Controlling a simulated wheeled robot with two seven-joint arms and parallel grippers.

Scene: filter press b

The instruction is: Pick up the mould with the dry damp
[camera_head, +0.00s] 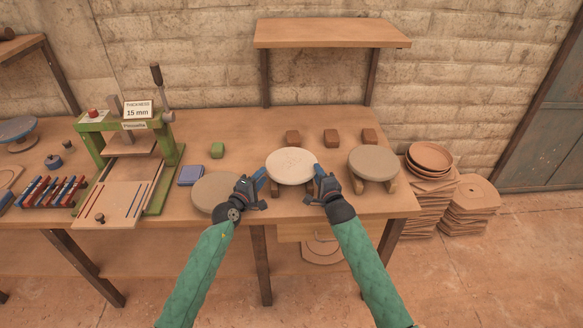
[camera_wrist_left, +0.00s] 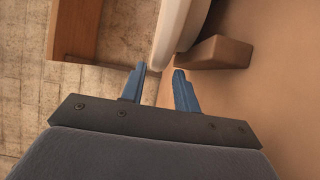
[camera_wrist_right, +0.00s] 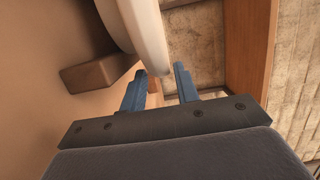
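A pale cream round mould (camera_head: 290,162) lies level in the middle of the bench, raised on small wooden blocks. A greyer round mould (camera_head: 374,161) stands on blocks to its right. A browner one (camera_head: 208,192) is at the left, partly hidden by my left arm. My left gripper (camera_head: 260,180) is at the pale mould's left side, fingers open; its rim (camera_wrist_left: 172,35) reaches the gap between the fingertips. My right gripper (camera_head: 319,178) is at the right side, also open, with the rim (camera_wrist_right: 149,35) at its fingertips. I cannot tell whether the fingers touch it.
A green press (camera_head: 172,155) with a thickness sign stands at the left. A shelf (camera_head: 330,35) hangs above the back. Stacked discs (camera_head: 430,205) stand on the floor at right.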

